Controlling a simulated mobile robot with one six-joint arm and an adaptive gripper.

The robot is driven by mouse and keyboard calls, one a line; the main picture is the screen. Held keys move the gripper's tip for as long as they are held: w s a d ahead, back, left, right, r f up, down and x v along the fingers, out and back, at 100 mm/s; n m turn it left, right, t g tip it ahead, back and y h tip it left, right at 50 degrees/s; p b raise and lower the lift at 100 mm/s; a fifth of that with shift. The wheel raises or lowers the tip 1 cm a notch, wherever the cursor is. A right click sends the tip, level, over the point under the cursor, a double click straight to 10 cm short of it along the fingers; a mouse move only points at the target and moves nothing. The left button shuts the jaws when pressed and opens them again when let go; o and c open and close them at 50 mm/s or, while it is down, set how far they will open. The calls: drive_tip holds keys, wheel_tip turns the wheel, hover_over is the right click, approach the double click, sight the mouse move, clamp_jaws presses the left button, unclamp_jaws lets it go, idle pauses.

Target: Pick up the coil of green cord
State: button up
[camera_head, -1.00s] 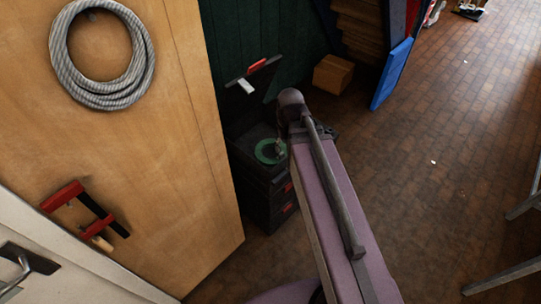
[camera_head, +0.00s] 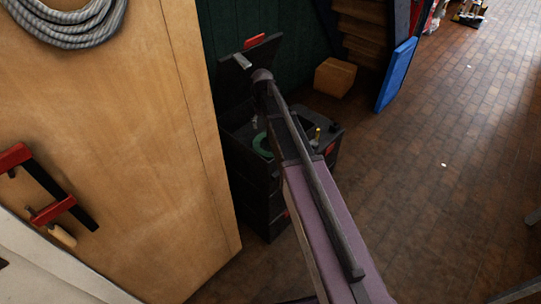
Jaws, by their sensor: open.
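The coil of green cord (camera_head: 262,145) lies in the open top of a black toolbox (camera_head: 262,208). My arm crosses in front of the toolbox and hides part of the coil's right side. My gripper (camera_head: 255,123) shows only as a small grey part above the coil, left of my arm's dark end. It is open, and no cord shows between its fingers. I cannot tell from this view how far it is above the coil.
The toolbox lid (camera_head: 250,65) stands raised behind. A wooden panel (camera_head: 120,150) with a grey hose (camera_head: 75,25) and a red clamp (camera_head: 50,195) stands close at left. A cardboard box (camera_head: 335,77) and blue board (camera_head: 396,75) are behind.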

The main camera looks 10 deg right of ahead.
drive_tip(key=b, duration=0.4)
hover_over(258, 147)
wheel_tip(258, 147, down, 5)
drive_tip(key=shift+w+a, duration=0.1)
drive_tip(key=shift+f, duration=0.1)
wheel_tip(258, 147, down, 8)
drive_tip(key=b, duration=0.8)
drive_tip(key=shift+f, duration=0.25)
drive_tip(key=shift+f+b, duration=2.6)
drive_tip(key=shift+b, duration=0.15)
drive_tip(key=shift+c, duration=0.2)
clamp_jaws()
